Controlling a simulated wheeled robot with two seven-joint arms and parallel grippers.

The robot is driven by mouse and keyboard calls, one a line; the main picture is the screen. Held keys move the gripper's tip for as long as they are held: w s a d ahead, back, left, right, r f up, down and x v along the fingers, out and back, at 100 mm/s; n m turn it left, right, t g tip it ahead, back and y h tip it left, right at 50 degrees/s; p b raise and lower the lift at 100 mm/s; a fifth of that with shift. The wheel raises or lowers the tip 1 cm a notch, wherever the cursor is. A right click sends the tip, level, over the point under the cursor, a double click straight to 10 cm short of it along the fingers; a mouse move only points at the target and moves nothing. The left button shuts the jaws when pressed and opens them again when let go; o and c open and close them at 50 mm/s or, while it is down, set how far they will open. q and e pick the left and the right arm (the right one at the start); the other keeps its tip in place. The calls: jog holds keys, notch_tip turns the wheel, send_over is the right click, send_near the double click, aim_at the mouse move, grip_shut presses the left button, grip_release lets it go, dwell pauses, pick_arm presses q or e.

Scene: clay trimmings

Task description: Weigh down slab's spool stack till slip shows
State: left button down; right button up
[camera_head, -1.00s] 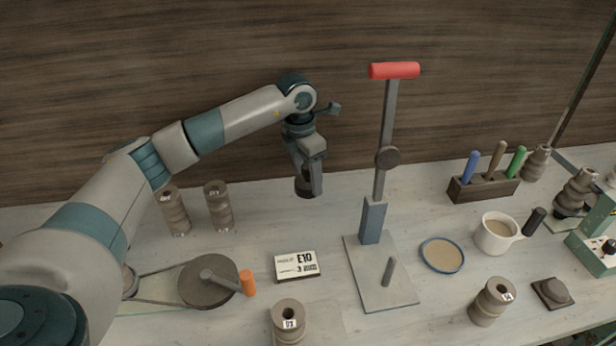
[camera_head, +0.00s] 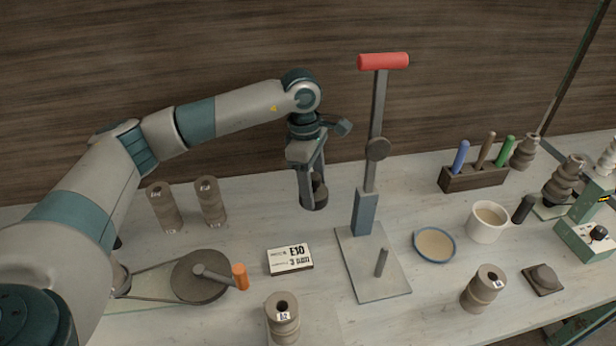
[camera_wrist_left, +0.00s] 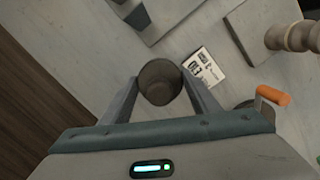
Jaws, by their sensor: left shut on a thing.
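My left gripper (camera_head: 314,188) is shut around a dark, round, cup-like cylinder (camera_head: 316,200), low over the back of the table. The cylinder also shows between the fingers in the left wrist view (camera_wrist_left: 160,82); I cannot tell whether it touches the table. A stack of brownish ringed spools (camera_head: 564,182) stands at the right by a green device (camera_head: 586,240). Loose spools stand upright: two at the back left (camera_head: 164,207) (camera_head: 210,200), one at the front (camera_head: 283,320) and one at the front right (camera_head: 482,290). My right gripper is out of view.
A lever press (camera_head: 372,283) with a red handle (camera_head: 383,61) stands just right of the gripper. An E10 card (camera_head: 290,259), a crank wheel (camera_head: 200,276), a blue-rimmed dish (camera_head: 434,245), a white mug (camera_head: 486,222) and a tool block (camera_head: 474,177) occupy the table.

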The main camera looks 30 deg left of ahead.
pick_arm(q)
jog(key=s+d+m, duration=0.2)
jog(key=s+m, duration=0.5)
jog(key=m, duration=0.2)
jog(key=s+d+m+g+y, duration=0.1)
jog(key=s+d+m, duration=0.2)
jog(key=s+m, duration=0.5)
jog(key=shift+s+r+m+g, duration=0.15)
jog(key=shift+s+m+g, duration=0.15)
jog(key=shift+m, duration=0.8)
jog(key=shift+d, duration=0.25)
